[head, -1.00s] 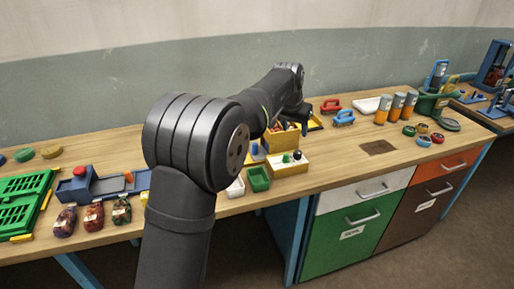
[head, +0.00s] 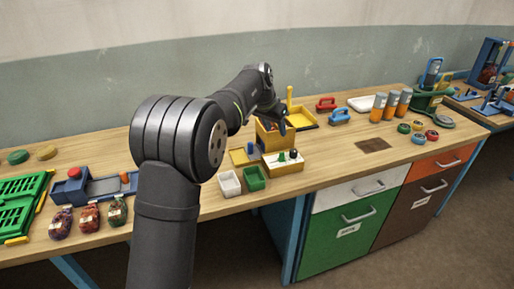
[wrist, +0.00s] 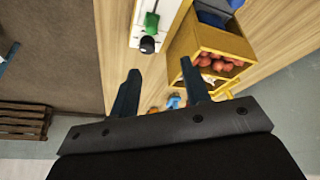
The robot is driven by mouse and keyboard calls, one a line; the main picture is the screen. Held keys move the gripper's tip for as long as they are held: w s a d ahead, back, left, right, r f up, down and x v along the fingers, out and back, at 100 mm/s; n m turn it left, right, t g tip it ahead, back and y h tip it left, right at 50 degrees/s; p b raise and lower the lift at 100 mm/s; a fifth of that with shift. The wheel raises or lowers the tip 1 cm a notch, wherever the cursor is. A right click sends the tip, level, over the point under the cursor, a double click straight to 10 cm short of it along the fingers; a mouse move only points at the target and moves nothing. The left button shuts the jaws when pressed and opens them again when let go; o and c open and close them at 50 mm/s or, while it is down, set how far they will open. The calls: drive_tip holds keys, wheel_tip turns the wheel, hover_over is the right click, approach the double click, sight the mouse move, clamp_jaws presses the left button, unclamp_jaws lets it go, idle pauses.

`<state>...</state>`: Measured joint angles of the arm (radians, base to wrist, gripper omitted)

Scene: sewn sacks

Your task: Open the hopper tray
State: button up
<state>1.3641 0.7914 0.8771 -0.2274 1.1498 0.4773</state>
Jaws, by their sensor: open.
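A yellow box (head: 270,139), which may be the hopper, stands on the bench in the head view, partly behind my arm. The wrist view shows the yellow box (wrist: 226,43) with an open compartment of reddish round pieces and a blue part at its top. I cannot tell a separate tray's position. My gripper (wrist: 160,69) is open and empty, its fingers apart, with the box to its right in the wrist view. In the head view my gripper (head: 281,126) is by the box, its fingers small and dark.
A white-topped box with green and black knobs (head: 283,166) stands in front of the yellow box. White (head: 229,184) and green (head: 254,179) trays sit at the bench edge. A yellow tray with a post (head: 304,117) is behind.

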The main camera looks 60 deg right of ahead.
drive_tip(key=w+a+f+m+g, duration=0.1)
drive_tip(key=w+f+m+g, duration=0.15)
drive_tip(key=w, duration=0.85)
drive_tip(key=m+g+h, duration=0.2)
drive_tip(key=m, duration=0.2)
approach(249, 143)
drive_tip(key=x, duration=1.2)
drive_tip(key=shift+s+d+f, duration=0.15)
drive_tip(key=shift+d+f, duration=0.05)
clamp_jaws()
